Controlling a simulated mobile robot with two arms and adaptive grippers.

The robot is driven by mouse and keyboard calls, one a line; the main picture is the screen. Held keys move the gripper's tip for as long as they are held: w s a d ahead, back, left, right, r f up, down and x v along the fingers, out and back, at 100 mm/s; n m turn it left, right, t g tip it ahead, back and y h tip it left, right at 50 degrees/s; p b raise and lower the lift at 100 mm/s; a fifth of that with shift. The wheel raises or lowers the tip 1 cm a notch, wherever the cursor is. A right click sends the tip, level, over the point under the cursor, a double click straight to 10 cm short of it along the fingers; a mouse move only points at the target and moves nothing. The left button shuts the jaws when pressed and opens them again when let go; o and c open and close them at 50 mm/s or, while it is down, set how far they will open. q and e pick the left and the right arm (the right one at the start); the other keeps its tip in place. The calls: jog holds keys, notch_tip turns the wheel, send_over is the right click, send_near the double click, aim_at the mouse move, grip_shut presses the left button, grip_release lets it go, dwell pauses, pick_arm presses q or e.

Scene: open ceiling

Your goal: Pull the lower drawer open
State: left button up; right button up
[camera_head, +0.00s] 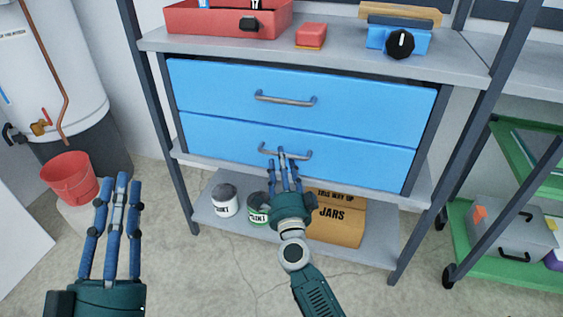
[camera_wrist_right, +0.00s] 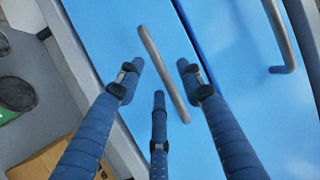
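The lower drawer (camera_head: 360,161) has a blue front, looks shut, and sits below an upper blue drawer (camera_head: 370,104). Its grey bar handle (camera_head: 303,155) is partly hidden by my right fingers. In the right wrist view the handle (camera_wrist_right: 161,70) runs between the spread fingertips of my right gripper (camera_wrist_right: 158,74). My right gripper (camera_head: 288,158) is open at this handle in the head view; I cannot tell whether it touches it. My left gripper (camera_head: 119,190) is open and empty at the lower left, away from the drawers.
Paint cans (camera_head: 224,199) and a cardboard box (camera_head: 340,218) stand on the shelf below. A red toolbox (camera_head: 215,20) and other items are on top. A red bucket (camera_head: 70,178) stands at left, a green cart (camera_head: 500,262) at right. Dark posts flank the drawers.

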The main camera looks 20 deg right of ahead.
pick_arm(q)
jog(key=shift+s+r, duration=0.2)
jog(key=shift+r, duration=0.2)
pick_arm(e)
jog(key=shift+w+d+r, duration=0.1)
jog(key=shift+w, duration=0.5)
grip_shut()
jog(key=shift+s, duration=0.1)
